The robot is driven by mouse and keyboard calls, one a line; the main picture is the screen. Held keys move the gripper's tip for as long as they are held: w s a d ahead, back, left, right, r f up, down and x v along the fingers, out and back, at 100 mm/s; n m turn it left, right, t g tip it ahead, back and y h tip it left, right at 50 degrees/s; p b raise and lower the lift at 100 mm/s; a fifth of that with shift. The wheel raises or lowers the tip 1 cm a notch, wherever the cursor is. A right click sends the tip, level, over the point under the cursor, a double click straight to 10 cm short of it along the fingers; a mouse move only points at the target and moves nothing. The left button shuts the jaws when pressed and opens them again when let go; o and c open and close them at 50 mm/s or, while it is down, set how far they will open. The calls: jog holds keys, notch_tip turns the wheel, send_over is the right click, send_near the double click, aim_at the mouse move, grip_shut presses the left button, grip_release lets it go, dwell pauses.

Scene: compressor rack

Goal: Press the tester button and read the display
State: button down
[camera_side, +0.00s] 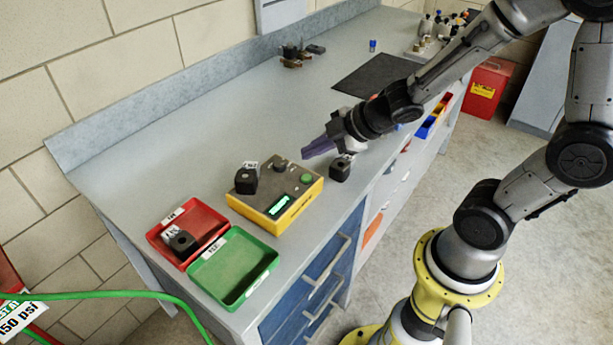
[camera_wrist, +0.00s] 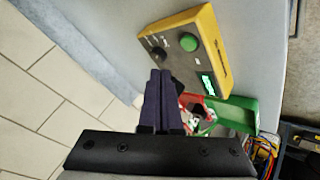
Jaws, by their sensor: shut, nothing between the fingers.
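The yellow tester (camera_side: 262,207) with a grey top sits on the bench; it also shows in the wrist view (camera_wrist: 210,22). Its round green button (camera_side: 306,178) is near one corner and is clear in the wrist view (camera_wrist: 189,42). The display (camera_side: 280,204) is lit green, but its text is too small to read; it also glows in the wrist view (camera_wrist: 208,85). My gripper (camera_side: 305,155) has purple fingers, shut and empty, above the bench near the button side, apart from the button.
Another black block (camera_side: 341,169) stands on the bench beneath my gripper. A red tray (camera_side: 215,218) holds a black block (camera_side: 181,241); a green tray (camera_side: 262,262) beside it is empty. A dark mat (camera_side: 375,75) and small bottles lie farther back.

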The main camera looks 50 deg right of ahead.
aim_at(312, 181)
jog(key=shift+f, duration=1.8)
jog(key=shift+f, duration=0.2)
dwell(0.7)
jog(key=shift+f, duration=0.25)
jog(key=shift+f, duration=0.4)
dwell(0.8)
jog(key=shift+r, duration=0.8)
jog(key=shift+r, duration=2.5)
